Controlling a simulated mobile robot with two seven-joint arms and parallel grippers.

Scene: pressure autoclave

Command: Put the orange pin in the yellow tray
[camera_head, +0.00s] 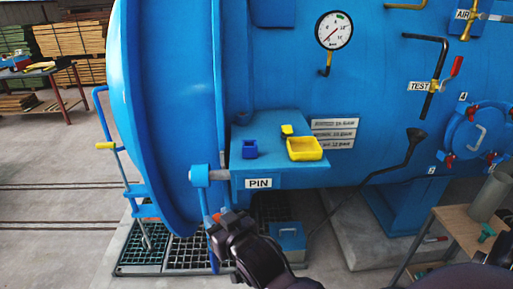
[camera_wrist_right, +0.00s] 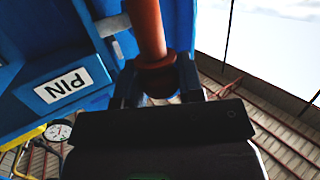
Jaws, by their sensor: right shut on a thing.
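The orange pin (camera_wrist_right: 147,30) extends away from my right gripper in the right wrist view. A small orange part of it (camera_head: 216,217) shows in the head view beside the gripper. My right gripper (camera_head: 222,224) is shut on the pin's collared end, below the blue lug (camera_head: 200,177) left of the PIN label. The fingers also show in the wrist view (camera_wrist_right: 158,85). I cannot tell whether the pin's far end sits in a hole. The yellow tray (camera_head: 305,156) stands on the blue shelf (camera_head: 240,170), above and right of the gripper. My left gripper is out of view.
A small blue box (camera_head: 249,149) and a small yellow piece (camera_head: 287,130) sit on the shelf near the tray. The vessel's large blue door rim (camera_head: 165,130) is close on the left. A blue toolbox (camera_head: 289,236) stands below the shelf. A wooden-topped table (camera_head: 462,230) stands at right.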

